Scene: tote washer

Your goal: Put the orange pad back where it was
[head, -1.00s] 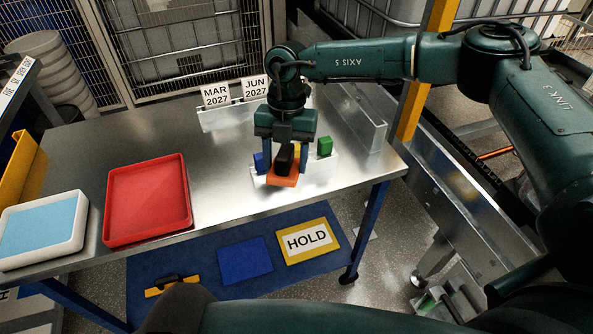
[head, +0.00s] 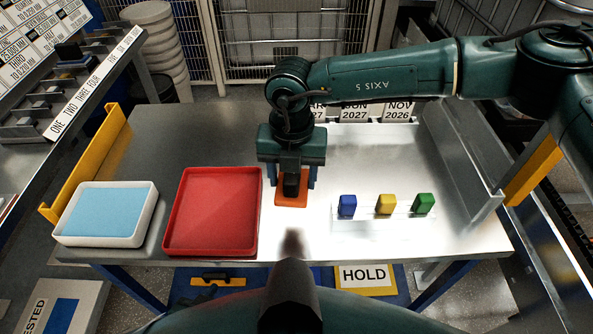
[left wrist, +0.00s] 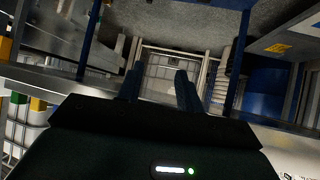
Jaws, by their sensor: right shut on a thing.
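The orange pad (head: 291,201), with a black grip (head: 291,185) on top, is in the head view just right of the red tray (head: 213,212). My right gripper (head: 297,181) points down and is shut on the pad's black grip. I cannot tell whether the pad touches the metal table or hangs just above it. My left gripper (left wrist: 157,82) shows in the left wrist view, its two blue fingers apart with nothing between them. The left gripper's jaws do not show clearly in the head view.
Blue (head: 347,205), yellow (head: 386,204) and green (head: 424,204) blocks stand on a pale rack (head: 380,232) to the right. A white tray (head: 146,232) with a light blue pad is at far left. Date cards (head: 355,112) line the back. Bare table (head: 385,165) lies behind the rack.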

